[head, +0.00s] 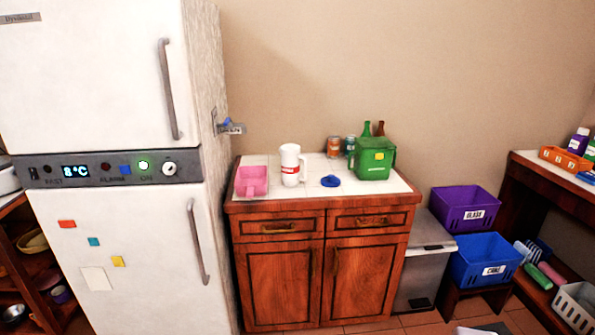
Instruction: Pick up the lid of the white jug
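The white jug (290,165) stands upright on the white tiled top of a wooden cabinet. It has a red band or label on its side and a handle on its right. A small blue round lid (330,181) with a raised middle lies flat on the tiles to the right of the jug, apart from it. My gripper is not in the head view.
On the same counter (312,162) are a pink container (251,181) at left, cans (334,147) behind, and a green bin (374,159) with bottles behind it. A white fridge (108,120) stands left. Purple (466,207) and blue (485,260) crates stand right.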

